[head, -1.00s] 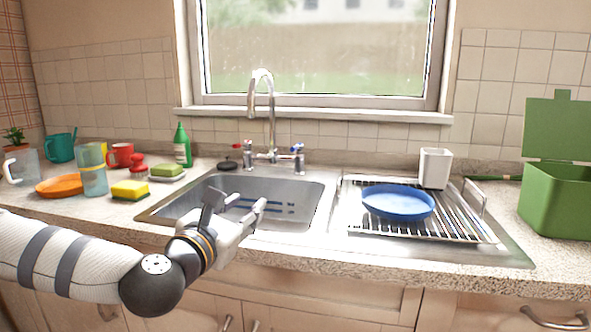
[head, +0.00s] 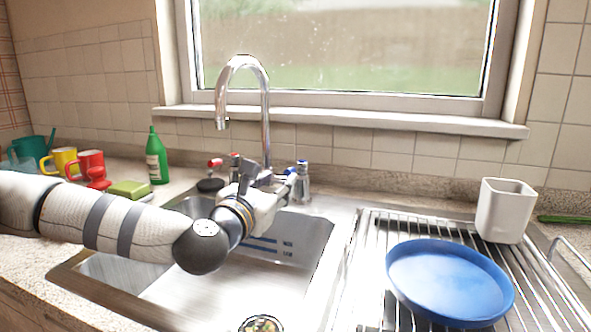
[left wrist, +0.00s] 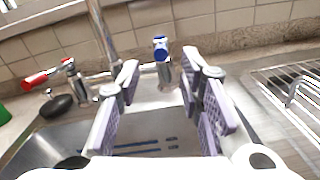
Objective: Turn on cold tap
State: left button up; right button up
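The cold tap handle (head: 301,168) has a blue top and stands right of the spout's base. In the left wrist view the blue-marked cold tap (left wrist: 162,58) stands upright between and beyond the fingers. My left gripper (head: 270,184) is over the sink, just in front of the taps. In the left wrist view my left gripper (left wrist: 165,85) is open and empty, with its two fingers spread. The chrome spout (head: 265,105) rises behind it. The red-marked hot tap (head: 216,163) is on the left. My right gripper is not in view.
The steel sink (head: 190,295) lies below my arm. On the right, a blue plate (head: 449,281) and a white cup (head: 503,210) stand on the drying rack (head: 365,280). A green bottle (head: 155,158) and a green sponge (head: 129,189) are at left.

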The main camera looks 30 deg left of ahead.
aim_at(296, 170)
pick_arm(q)
jog(key=x, duration=0.8)
jog(key=shift+w+f+b, duration=0.15)
jog(key=shift+w+b, duration=0.15)
jog(key=shift+w, duration=0.05)
grip_shut()
